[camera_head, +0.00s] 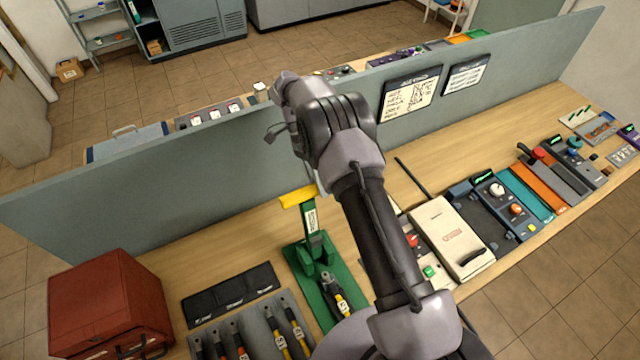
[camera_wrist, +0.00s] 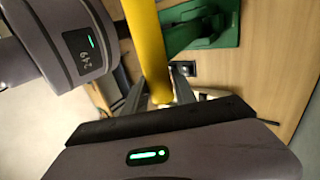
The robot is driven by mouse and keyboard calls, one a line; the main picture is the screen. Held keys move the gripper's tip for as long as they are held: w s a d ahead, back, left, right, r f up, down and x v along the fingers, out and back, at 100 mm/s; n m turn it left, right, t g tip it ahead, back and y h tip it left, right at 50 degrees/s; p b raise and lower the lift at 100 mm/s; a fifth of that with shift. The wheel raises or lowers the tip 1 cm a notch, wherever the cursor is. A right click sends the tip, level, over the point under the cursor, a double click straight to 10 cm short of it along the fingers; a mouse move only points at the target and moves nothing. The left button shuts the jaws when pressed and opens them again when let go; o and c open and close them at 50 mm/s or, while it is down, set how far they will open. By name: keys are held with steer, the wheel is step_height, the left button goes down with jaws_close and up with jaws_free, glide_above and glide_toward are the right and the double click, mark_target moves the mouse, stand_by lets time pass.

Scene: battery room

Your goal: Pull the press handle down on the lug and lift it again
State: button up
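The green press (camera_head: 310,251) stands on the wooden bench, on a green base. Its yellow press handle (camera_head: 297,197) is up at the top of the press. In the wrist view the yellow handle (camera_wrist: 150,50) runs down between the two fingers of my gripper (camera_wrist: 159,80). The fingertips look close against both sides of it, so the gripper appears shut on it. My arm hides the gripper in the head view. A dark tool or cable end with a yellow band (camera_head: 337,297) lies at the front of the press base. I cannot make out the lug itself.
A red case (camera_head: 108,300) stands at left, beside a black mat (camera_head: 230,294) and a grey tray (camera_head: 262,325) of cable tools. A cream box (camera_head: 450,238) and several coloured devices lie to the right. A grey partition (camera_head: 160,185) rises behind the press.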

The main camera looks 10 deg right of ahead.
steer(key=o, duration=0.3)
steer(key=shift+f, duration=0.35)
steer(key=shift+o, duration=0.4)
steer(key=shift+w, duration=0.15)
steer(key=shift+r, duration=0.6)
step_height(320, 180, up, 2)
steer(key=shift+r+b, duration=0.25)
steer(key=shift+b, duration=0.2)
steer(key=s+d+r+b, duration=0.1)
steer(key=s+b, duration=0.3)
steer(key=s, duration=1.2)
steer(key=shift+s+d+r, duration=0.3)
steer(key=shift+d+r, duration=0.05)
steer(key=shift+d, duration=0.05)
